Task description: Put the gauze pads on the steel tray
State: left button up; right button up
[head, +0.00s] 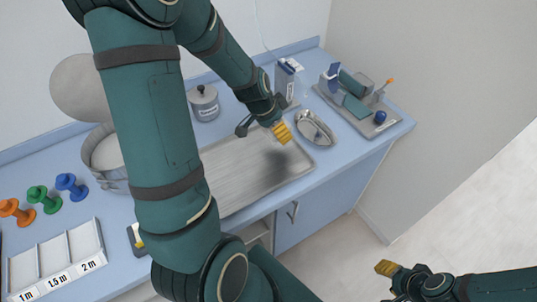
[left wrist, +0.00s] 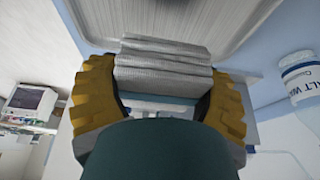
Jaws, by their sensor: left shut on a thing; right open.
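My left gripper (head: 282,131) is above the right part of the steel tray (head: 235,165), with a dark shadow below it. In the left wrist view, its yellow fingers (left wrist: 160,100) are shut on the gauze pads (left wrist: 163,66), a pale grey ribbed stack held between them. The tray surface (left wrist: 200,12) shows beyond the pads in that view. The pads cannot be made out in the head view. My right gripper (head: 387,269) is open, low at the right over the floor, away from the counter.
A kidney dish (head: 317,128) lies just right of the tray. Coloured spools (head: 37,197) and a labelled rack (head: 57,262) are at left.

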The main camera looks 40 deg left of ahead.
pick_arm(q)
jog(key=b, duration=0.1)
send_over(277, 150)
jog(key=s, duration=0.1)
notch_tip(277, 150, down, 5)
jog(key=shift+a+r, duration=0.1)
jog(key=shift+r, duration=0.1)
jog(key=shift+w+f+b, duration=0.1)
jog(key=shift+f+b, duration=0.4)
jog(key=shift+f, duration=1.55)
jog(key=o, duration=0.9)
jog(key=shift+f, duration=0.1)
